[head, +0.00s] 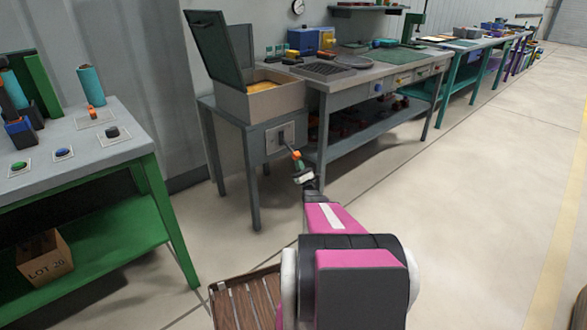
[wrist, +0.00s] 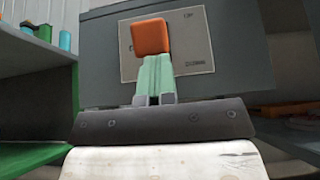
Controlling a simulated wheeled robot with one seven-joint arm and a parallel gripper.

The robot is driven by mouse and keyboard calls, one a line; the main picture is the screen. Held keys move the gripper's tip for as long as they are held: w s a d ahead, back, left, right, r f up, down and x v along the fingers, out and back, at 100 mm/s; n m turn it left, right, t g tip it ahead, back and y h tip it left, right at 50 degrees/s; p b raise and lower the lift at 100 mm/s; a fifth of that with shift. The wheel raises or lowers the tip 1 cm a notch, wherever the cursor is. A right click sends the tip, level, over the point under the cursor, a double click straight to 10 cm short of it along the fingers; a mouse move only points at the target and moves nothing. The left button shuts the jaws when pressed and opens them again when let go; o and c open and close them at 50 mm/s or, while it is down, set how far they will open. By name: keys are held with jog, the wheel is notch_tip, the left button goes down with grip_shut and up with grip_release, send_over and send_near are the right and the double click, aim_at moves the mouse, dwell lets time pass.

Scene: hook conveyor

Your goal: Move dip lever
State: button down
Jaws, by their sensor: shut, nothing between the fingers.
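The dip lever has an orange knob (head: 296,155) on a dark shaft that sticks out from a pale plate (head: 275,138) on the front of the grey stand. In the wrist view the orange knob (wrist: 151,36) stands directly beyond the tips of my gripper (wrist: 154,80). It hides the shaft and part of the plate (wrist: 190,45), which has small lettering above and below. My gripper (head: 299,163) has green fingers, shut together with nothing between them. The fingertips are at the knob; I cannot tell whether they touch it.
An open box with a raised dark lid (head: 222,45) tops the stand. A workbench (head: 400,72) joins it on the right. A green-framed table (head: 80,150) stands at left, with a carton (head: 45,258) on its lower shelf. The floor (head: 480,190) at right is clear.

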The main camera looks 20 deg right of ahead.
jog(key=r, duration=0.1)
jog(key=s+r+g, duration=0.2)
jog(key=shift+d+r+h, duration=0.15)
jog(key=shift+d+h, duration=0.05)
jog(key=shift+h, duration=0.2)
notch_tip(320, 180, up, 12)
jog(key=g+h, duration=0.2)
jog(key=g, duration=0.4)
send_over(299, 157)
jog(key=s, duration=0.1)
jog(key=shift+s+d+r, duration=0.15)
jog(key=shift+s+d, duration=0.05)
jog(key=shift+d, duration=0.2)
